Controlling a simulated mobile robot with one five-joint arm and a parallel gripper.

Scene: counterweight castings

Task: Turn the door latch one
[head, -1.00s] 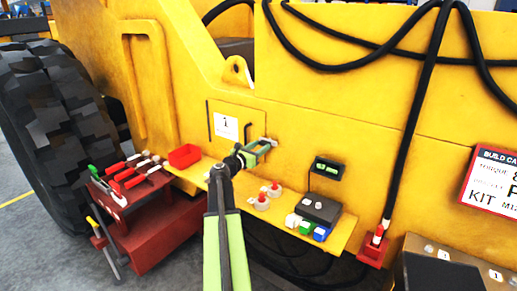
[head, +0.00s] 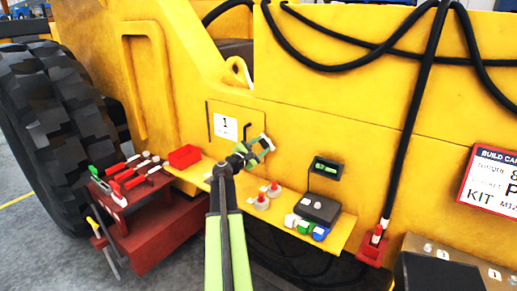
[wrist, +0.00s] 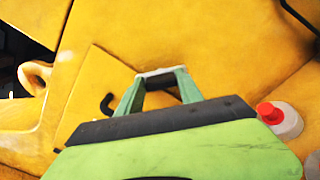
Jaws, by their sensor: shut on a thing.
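The door marked 1 is a yellow panel (head: 246,117) with a white label plate (head: 225,128) on the yellow body. A grey latch (head: 269,142) sits at its lower right edge. My gripper (head: 266,144) is at this latch, with its green fingers tilted up to the right. In the wrist view, my gripper (wrist: 160,78) has its two fingers on either side of the pale grey latch (wrist: 158,73), which spans their tips. It is shut on the latch. The fingers partly hide the latch. A black hook (wrist: 107,104) shows on the door panel beside the fingers.
A yellow shelf (head: 345,232) below holds a red bin (head: 184,156), red-topped knobs (head: 273,189) and a black box (head: 319,208). A red tool cart (head: 150,225) stands at left by the large tyre (head: 50,130). Black hoses (head: 410,130) hang at right.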

